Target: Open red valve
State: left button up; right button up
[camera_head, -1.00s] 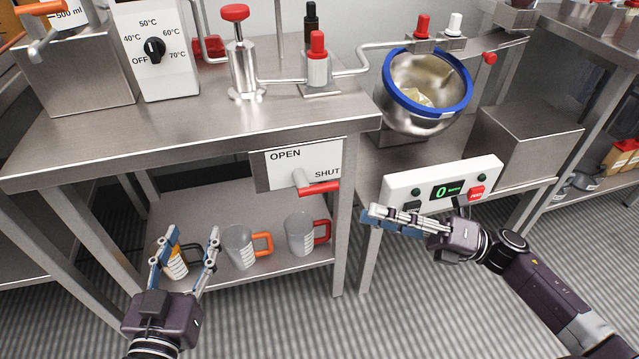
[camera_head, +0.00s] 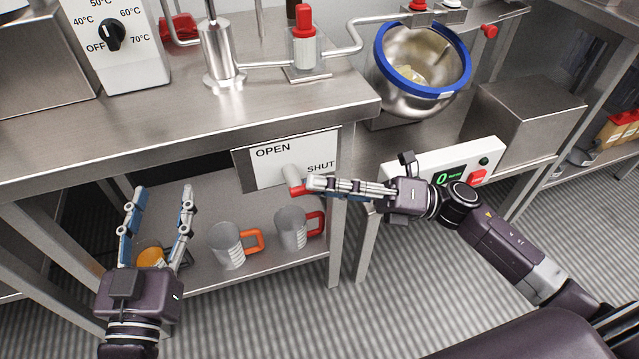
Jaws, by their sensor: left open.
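The red valve handle (camera_head: 296,190) sticks out from a white plate (camera_head: 272,165) marked OPEN and SHUT, under the table's front edge. It points right, towards SHUT, and only its left end shows. My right gripper (camera_head: 312,186) lies level across the rest of the handle, its fingers seen edge-on from the right. I cannot tell whether they grip the handle. My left gripper (camera_head: 163,192) is open and empty, fingers pointing up, in front of the lower shelf at left.
Mugs with an orange handle (camera_head: 231,245) and a red handle (camera_head: 291,229) stand on the lower shelf (camera_head: 275,266). A table leg (camera_head: 336,250) stands below my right gripper. A white counter panel (camera_head: 455,158) and a steel bowl with a blue rim (camera_head: 378,60) are to the right.

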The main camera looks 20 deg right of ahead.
jog(key=shift+a, duration=0.15)
jog(key=shift+c, duration=0.6)
grip_shut()
